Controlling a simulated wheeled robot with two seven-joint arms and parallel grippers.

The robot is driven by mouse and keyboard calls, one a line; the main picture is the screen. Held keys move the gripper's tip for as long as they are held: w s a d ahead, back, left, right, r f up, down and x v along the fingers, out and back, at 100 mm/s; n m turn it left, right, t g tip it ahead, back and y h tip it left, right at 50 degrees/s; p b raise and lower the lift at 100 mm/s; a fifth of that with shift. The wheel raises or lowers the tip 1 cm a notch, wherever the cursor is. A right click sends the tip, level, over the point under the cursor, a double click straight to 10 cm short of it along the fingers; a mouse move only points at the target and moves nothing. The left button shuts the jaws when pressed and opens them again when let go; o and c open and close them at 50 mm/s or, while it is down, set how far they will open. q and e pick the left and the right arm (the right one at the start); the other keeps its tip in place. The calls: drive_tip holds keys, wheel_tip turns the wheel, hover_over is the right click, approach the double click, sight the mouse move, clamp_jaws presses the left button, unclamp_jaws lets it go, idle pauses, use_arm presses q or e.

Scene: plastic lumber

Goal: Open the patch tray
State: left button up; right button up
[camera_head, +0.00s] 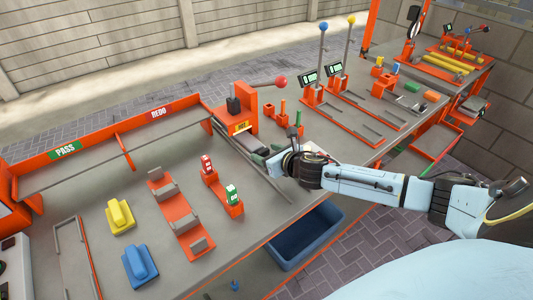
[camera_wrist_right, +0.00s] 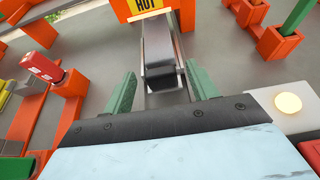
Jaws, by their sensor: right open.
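The patch tray, as I take it, is the dark grey narrow tray (camera_wrist_right: 158,50) on metal rails in front of the orange machine with the yellow HOT label (camera_wrist_right: 150,10). The machine (camera_head: 240,115) also shows in the head view, with a lever ending in a red ball (camera_head: 281,81). My right gripper (camera_wrist_right: 161,88) is open, its green fingers on either side of the tray's near end. I see a gap at each side, and nothing is held. In the head view my right gripper (camera_head: 275,160) hides part of the tray. My left gripper is out of view.
Orange posts (camera_head: 282,112) stand right of the machine. A red and a green block (camera_head: 232,194) sit on an orange holder at the left. A yellow block (camera_head: 120,216) and a blue block (camera_head: 140,265) lie farther left. A blue bin (camera_head: 305,238) is below the bench edge.

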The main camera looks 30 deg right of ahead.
drive_tip(key=shift+w+f, duration=0.1)
drive_tip(key=shift+w, duration=0.2)
drive_tip(key=shift+c, duration=0.2)
